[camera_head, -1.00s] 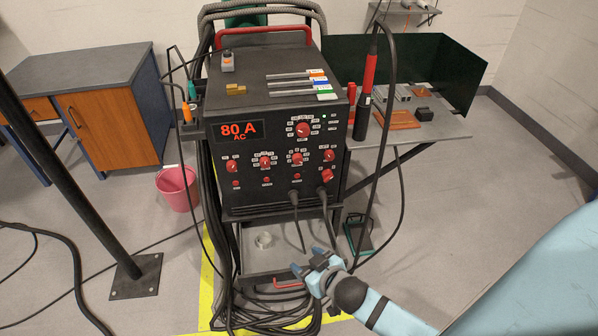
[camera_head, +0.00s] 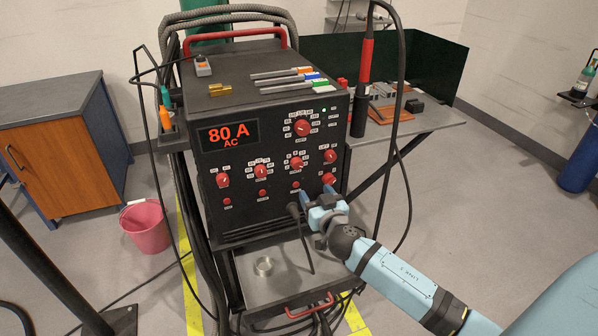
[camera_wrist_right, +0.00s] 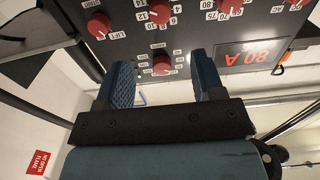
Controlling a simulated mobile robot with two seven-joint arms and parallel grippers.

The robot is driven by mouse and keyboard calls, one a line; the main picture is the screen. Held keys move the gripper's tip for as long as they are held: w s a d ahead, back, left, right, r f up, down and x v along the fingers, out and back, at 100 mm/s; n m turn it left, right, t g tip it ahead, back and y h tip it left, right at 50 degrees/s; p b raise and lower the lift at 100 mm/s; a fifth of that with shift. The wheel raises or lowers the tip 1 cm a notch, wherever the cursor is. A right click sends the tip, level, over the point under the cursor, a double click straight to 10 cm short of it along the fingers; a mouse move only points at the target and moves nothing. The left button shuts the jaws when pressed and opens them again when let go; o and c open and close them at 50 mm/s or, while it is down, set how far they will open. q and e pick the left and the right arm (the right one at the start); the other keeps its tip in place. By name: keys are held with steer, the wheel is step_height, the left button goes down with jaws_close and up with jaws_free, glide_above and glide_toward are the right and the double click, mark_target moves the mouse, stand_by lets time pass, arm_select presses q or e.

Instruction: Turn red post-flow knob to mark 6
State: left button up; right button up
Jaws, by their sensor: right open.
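The black welding machine (camera_head: 215,215) carries several red knobs. The knob (camera_head: 297,165) in the middle row, second from the right, shows in the right wrist view (camera_wrist_right: 159,12), upside down, with numbers including 6 around it. I cannot read its name or pointer clearly. My right gripper (camera_head: 317,194) is open and empty at the machine's lower right front, below that knob and close to the lower-right knob (camera_head: 329,180). Whether it touches the panel is unclear. In the wrist view the top large knob (camera_wrist_right: 161,65) appears between the fingers. My left gripper is out of view.
A cable plug (camera_head: 294,209) and its cable hang from the panel left of my right gripper. A tray (camera_head: 287,283) holding a metal ring lies below. A torch (camera_head: 366,70) with its cable stands at the right.

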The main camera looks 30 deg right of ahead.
mark_target(298, 167)
steer(key=x, duration=1.2)
steer(key=shift+w, duration=0.4)
steer(key=shift+c, duration=0.2)
steer(key=c, duration=0.9)
